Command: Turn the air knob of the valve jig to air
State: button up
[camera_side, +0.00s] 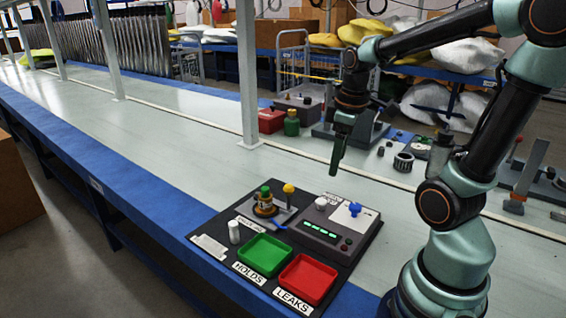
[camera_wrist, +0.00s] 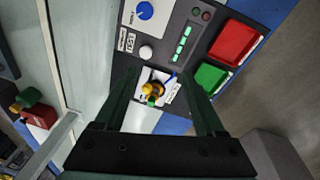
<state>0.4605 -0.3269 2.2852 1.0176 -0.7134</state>
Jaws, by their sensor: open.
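The valve jig is a dark grey box (camera_side: 322,236) on a black mat, with a blue knob (camera_side: 355,209), a white knob (camera_side: 321,203) and a row of green lights. In the wrist view the blue knob (camera_wrist: 145,10) is at the top, and the white knob (camera_wrist: 146,52) sits below it beside a TEST label. I cannot read which knob is labelled air. Left of the box, a brass-coloured part with a green cap (camera_side: 265,192) stands beside a yellow knob (camera_side: 289,188). My gripper (camera_side: 335,172) is open and empty, above and behind the jig, fingers pointing down.
A green tray (camera_side: 264,255) marked HOLDS and a red tray (camera_side: 308,279) marked LEAKS lie in front of the jig. A metal post (camera_side: 247,75) rises behind. The pale bench top at left is clear.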

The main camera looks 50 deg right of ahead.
jog(key=n+g, duration=0.2)
send_over(356, 206)
notch_tip(356, 206, down, 3)
jog(key=shift+y, duration=0.4)
notch_tip(356, 206, down, 12)
jog(key=shift+w+r, duration=0.1)
jog(key=shift+r, duration=0.05)
grip_shut()
